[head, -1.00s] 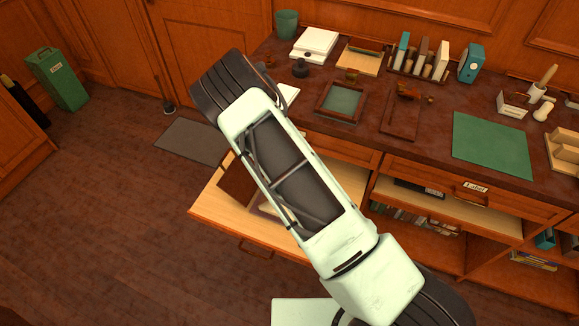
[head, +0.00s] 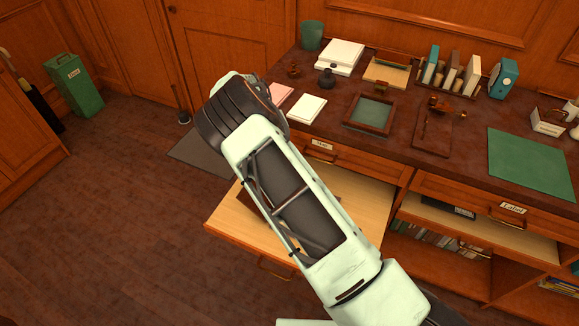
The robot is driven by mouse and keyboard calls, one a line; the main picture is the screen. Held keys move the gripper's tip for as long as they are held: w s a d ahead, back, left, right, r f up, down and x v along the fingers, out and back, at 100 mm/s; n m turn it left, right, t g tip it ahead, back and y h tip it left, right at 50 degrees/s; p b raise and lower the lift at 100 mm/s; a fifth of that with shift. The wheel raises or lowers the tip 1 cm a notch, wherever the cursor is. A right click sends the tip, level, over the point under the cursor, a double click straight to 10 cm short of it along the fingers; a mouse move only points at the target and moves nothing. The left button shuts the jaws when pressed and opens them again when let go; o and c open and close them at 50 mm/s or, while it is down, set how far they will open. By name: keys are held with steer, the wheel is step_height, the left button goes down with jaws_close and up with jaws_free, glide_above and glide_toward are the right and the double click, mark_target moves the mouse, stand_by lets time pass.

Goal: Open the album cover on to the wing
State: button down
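A light wood pull-out surface (head: 237,222) sticks out from the front of the desk; I take it to be the wing. A dark brown flat piece (head: 251,203), perhaps part of the album, shows just left of my arm on that surface. The rest of it is hidden behind my arm, so I cannot tell how its cover lies. My arm crosses the middle of the view above the wing. My gripper is not visible; the far end of the arm shows only a dark ridged link and pale housing.
The desk top holds a framed green tray (head: 370,114), white paper (head: 307,108), a pink sheet (head: 281,95), a green mat (head: 530,163) and a row of books (head: 450,72). A green bin (head: 75,85) stands at left.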

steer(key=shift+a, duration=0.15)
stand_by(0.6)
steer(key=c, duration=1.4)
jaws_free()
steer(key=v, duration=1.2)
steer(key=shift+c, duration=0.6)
